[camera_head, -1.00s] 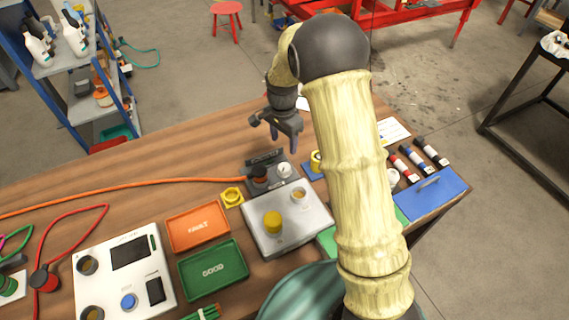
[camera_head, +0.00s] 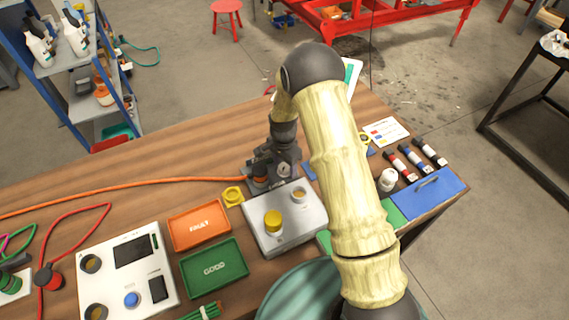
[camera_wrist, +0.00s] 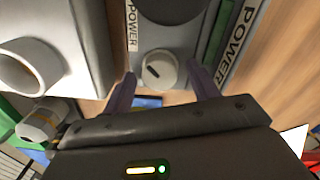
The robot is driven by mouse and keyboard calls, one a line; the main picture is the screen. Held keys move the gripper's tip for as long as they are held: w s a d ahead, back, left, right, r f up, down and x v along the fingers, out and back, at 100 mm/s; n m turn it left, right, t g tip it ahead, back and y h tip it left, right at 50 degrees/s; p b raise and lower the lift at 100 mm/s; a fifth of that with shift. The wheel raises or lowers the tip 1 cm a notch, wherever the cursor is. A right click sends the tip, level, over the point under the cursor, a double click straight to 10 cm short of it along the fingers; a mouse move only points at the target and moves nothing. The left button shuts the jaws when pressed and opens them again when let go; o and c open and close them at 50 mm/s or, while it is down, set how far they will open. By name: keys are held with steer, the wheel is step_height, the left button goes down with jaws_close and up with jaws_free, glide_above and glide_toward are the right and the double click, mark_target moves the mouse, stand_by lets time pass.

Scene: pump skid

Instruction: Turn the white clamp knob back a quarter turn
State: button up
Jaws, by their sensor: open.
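The white knob (camera_wrist: 159,70), with a short dark slanted mark on its face, sits on a grey block labelled POWER. In the head view the knob (camera_head: 284,170) is partly covered by my gripper. My gripper (camera_wrist: 163,87) is open, its two dark fingers to the left and right of the knob in the wrist view. A gap shows between each finger and the knob. In the head view my gripper (camera_head: 272,166) is low over the power block at the back of the grey box. How deep the fingers reach is unclear.
A grey box (camera_head: 262,237) with a yellow knob (camera_head: 273,221) stands in front of the block. An orange cable (camera_head: 130,186) runs in from the left. Orange and green trays (camera_head: 214,268) lie to the left. A white cylinder (camera_head: 388,180) stands to the right.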

steer(key=c, duration=1)
steer(key=shift+n, duration=0.4)
steer(key=n, duration=0.3)
steer(key=shift+b, duration=0.4)
steer(key=n, duration=0.9)
steer(key=shift+n+b, duration=0.3)
steer(key=shift+b, duration=0.05)
steer(key=shift+n, duration=2.3)
steer(key=shift+a, duration=0.1)
